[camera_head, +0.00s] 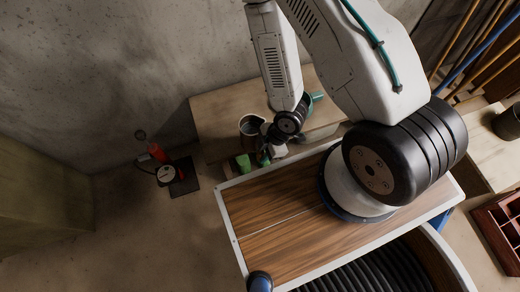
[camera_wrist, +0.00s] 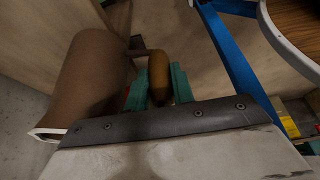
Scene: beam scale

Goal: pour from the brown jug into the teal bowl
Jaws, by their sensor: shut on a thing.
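The brown jug (camera_head: 250,126) is at the front left part of the small wooden table in the head view, its pale-rimmed mouth showing dark inside. In the wrist view the jug (camera_wrist: 88,82) fills the left side, and its brown handle (camera_wrist: 159,76) sits between the teal fingers of my gripper (camera_wrist: 158,92). My gripper, small in the head view (camera_head: 266,152), is shut on this handle. Whether the jug touches the table is unclear. A teal piece (camera_head: 317,97), probably the bowl, shows behind my arm. Most of it is hidden.
The wooden table (camera_head: 215,110) has bare room at its left. A green block (camera_head: 243,162) lies near its front edge. A red object (camera_head: 157,153) stands on the floor at the left. A dark pot (camera_head: 508,122) and a compartmented red-brown box (camera_head: 500,228) are at the right.

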